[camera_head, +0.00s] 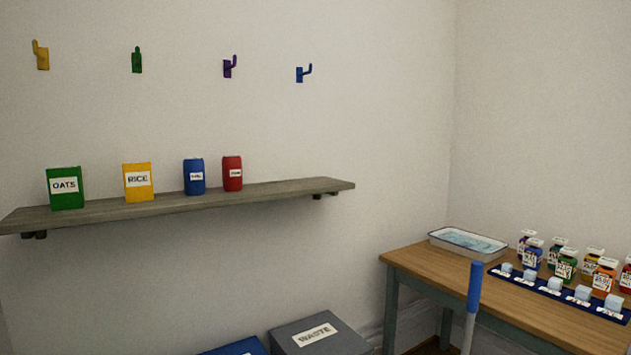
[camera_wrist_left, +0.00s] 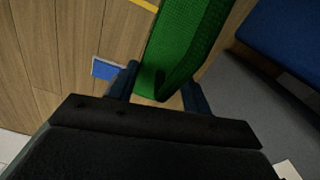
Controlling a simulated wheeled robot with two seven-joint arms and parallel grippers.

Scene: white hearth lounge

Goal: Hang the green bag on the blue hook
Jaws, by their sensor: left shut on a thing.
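The blue hook (camera_head: 302,74) is on the white wall, the rightmost of the row of hooks in the head view. Nothing hangs on it. The green bag (camera_wrist_left: 185,45) shows only in the left wrist view, running from the top edge down between my fingers. My left gripper (camera_wrist_left: 162,92) is shut on the green bag. The rest of the bag is out of view. Neither gripper shows in the head view, so I cannot see how far the bag is from the hook.
Purple (camera_head: 229,67), green (camera_head: 137,60) and yellow (camera_head: 41,55) hooks are also bare. A shelf (camera_head: 270,192) with several containers juts out below them. A table (camera_head: 420,268) with a tray (camera_head: 468,243) and bottles stands right. A grey WASTE bin (camera_head: 345,345) is low in front.

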